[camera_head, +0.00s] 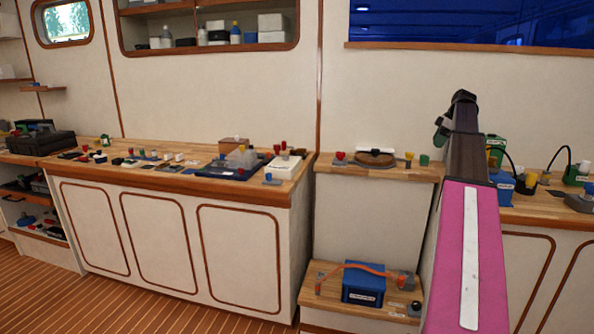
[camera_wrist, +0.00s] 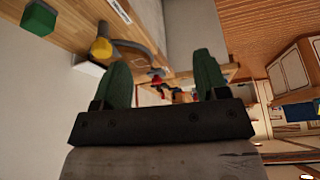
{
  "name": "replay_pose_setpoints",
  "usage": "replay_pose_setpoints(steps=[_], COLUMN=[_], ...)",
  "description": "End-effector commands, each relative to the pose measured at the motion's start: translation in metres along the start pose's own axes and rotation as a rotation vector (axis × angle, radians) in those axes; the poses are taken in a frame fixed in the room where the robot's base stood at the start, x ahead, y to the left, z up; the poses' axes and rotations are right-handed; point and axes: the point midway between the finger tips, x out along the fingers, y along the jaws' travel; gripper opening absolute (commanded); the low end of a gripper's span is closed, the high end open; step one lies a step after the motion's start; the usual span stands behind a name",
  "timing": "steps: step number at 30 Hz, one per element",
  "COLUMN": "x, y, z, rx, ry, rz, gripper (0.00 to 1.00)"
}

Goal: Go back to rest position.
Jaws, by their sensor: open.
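My gripper (camera_wrist: 163,80) shows in the wrist view with its two green fingers wide apart, open and with nothing held between them. In the head view my gripper (camera_head: 441,130) is at the far end of my raised pink and dark arm, in front of the pale wall and above the raised wooden shelf (camera_head: 393,170). Part of the gripper is hidden behind the arm there. Nothing touches the fingers in either view.
A long workbench (camera_head: 230,187) with many small parts stands at the left. A blue box (camera_head: 363,284) with an orange strap sits on a low step. A blue case (camera_head: 513,187) and cables are on the right bench, partly behind my arm. The wooden floor (camera_head: 130,305) is clear.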

Motion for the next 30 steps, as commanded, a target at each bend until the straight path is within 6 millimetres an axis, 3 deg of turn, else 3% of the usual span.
replay_pose_setpoints(steps=[2,11,17,23,30], x=[0.002,0.050,0.098,0.166,0.284], y=[-0.001,-0.017,-0.035,-0.068,-0.144], z=[-0.001,-0.008,-0.015,-0.024,-0.038], rx=[0.002,0.084,0.168,0.292,0.520], ry=[-0.001,-0.020,-0.042,-0.079,-0.156], rz=[-0.001,-0.008,-0.012,-0.014,0.002], gripper=[0.67,0.67,0.67,0.67,0.67])
